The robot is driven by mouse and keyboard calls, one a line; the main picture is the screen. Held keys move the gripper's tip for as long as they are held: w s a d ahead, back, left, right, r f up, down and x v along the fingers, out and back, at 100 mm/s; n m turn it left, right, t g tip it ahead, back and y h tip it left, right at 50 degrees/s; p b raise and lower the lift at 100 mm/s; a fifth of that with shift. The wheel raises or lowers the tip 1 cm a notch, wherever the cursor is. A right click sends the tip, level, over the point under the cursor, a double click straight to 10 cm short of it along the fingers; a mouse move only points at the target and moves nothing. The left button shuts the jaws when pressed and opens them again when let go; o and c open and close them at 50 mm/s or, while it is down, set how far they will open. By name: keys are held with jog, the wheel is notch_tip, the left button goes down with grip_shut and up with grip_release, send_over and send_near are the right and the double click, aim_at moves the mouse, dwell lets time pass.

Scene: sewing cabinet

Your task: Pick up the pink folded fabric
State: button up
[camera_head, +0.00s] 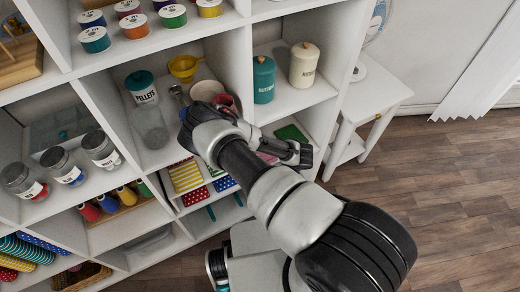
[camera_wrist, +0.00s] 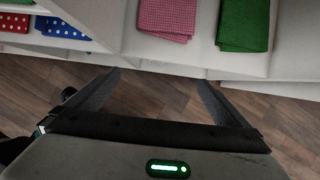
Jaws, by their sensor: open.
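The pink folded fabric (camera_wrist: 167,19) lies on a white shelf near the top middle of the wrist view, with a fine checked pattern. In the head view only a small pink patch (camera_head: 267,158) of it shows behind my arm. My gripper (camera_wrist: 155,84) is open and empty, its two dark fingers spread wide below the shelf edge in the wrist view, with wooden floor between them. The fingers are apart from the fabric. In the head view my gripper (camera_head: 300,154) is in front of the shelf and its fingertips are hard to make out.
A green folded fabric (camera_wrist: 244,24) lies right of the pink one. Red (camera_wrist: 14,22) and blue dotted fabrics (camera_wrist: 62,27) lie beyond a white divider (camera_wrist: 93,20) at left. Jars, spools and canisters (camera_head: 264,79) fill other compartments. A small white table (camera_head: 366,100) stands at right.

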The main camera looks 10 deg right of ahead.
jog(key=w+a, duration=0.1)
jog(key=w, duration=0.1)
jog(key=w+b, duration=0.1)
jog(key=w, duration=0.2)
jog(key=w+a, duration=0.1)
jog(key=w, duration=0.2)
jog(key=shift+a, duration=0.35)
jog(key=b+x, duration=0.2)
jog(key=x, duration=0.3)
jog(key=shift+w, duration=0.15)
jog(key=c, duration=0.8)
